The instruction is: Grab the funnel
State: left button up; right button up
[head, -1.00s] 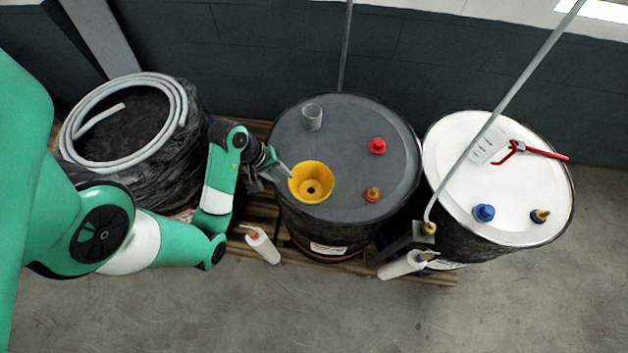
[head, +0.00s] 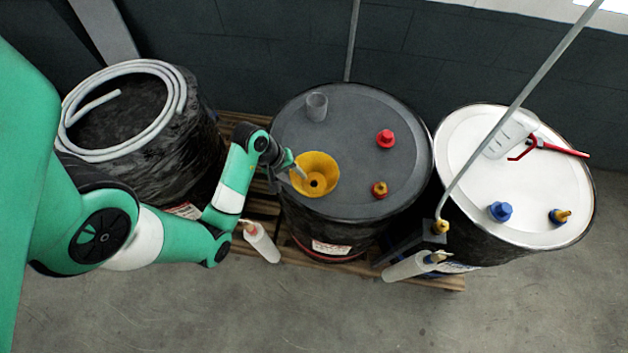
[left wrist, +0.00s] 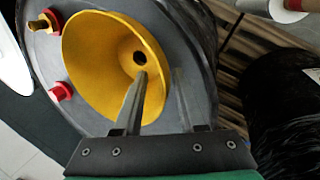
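The yellow funnel (head: 322,163) stands on the grey lid of the middle drum (head: 350,110), near its front left edge, its wide mouth facing up. My left gripper (head: 296,170) is at the funnel's left rim in the head view. In the left wrist view, the funnel (left wrist: 95,55) fills the middle, and the fingers of my left gripper (left wrist: 158,90) are apart. One finger overlaps the funnel's inside and the other is outside its rim. I cannot tell whether either finger touches the wall. My right gripper is not in view.
The lid also bears a grey cup (head: 316,106), a red cap (head: 386,138) and a red-and-brass fitting (head: 379,189). A white-topped drum (head: 470,160) stands right, and a drum with a coiled hose (head: 180,95) left. A white bottle (head: 262,243) stands in front.

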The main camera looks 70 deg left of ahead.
pick_arm(q)
jog(key=shift+x, duration=1.15)
grip_shut()
dwell(0.5)
